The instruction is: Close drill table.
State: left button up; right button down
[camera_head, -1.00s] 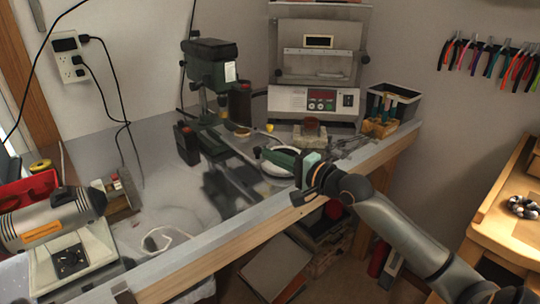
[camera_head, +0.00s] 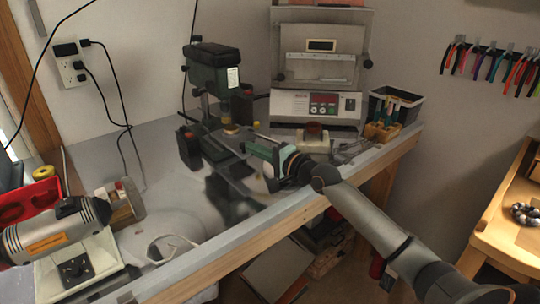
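The green drill press (camera_head: 214,75) stands on the metal workbench (camera_head: 180,212), left of the middle in the head view. Below its head, a small yellowish round piece (camera_head: 231,129) shows near the press's lower part. My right gripper (camera_head: 252,147) reaches in from the right, over the bench and to the right of the drill's base. Its green and black body hides part of the bench behind it. Whether its fingers are apart or together is too small to tell, and I see no contact with the drill. My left gripper is not in view.
A kiln-like machine (camera_head: 318,105) stands at the back. A black bin (camera_head: 396,103) and a wooden tool holder (camera_head: 381,131) sit at the right end. A striped grey tool (camera_head: 55,230) and a red tray (camera_head: 28,202) are at the left. The bench's front middle is mostly clear.

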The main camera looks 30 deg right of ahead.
jog(key=x, duration=0.2)
jog(key=shift+w+d+f, duration=0.1)
jog(key=shift+w+f, duration=0.1)
jog(key=shift+w, duration=0.45)
jog(key=shift+r+b, duration=0.3)
jog(key=shift+r, duration=0.1)
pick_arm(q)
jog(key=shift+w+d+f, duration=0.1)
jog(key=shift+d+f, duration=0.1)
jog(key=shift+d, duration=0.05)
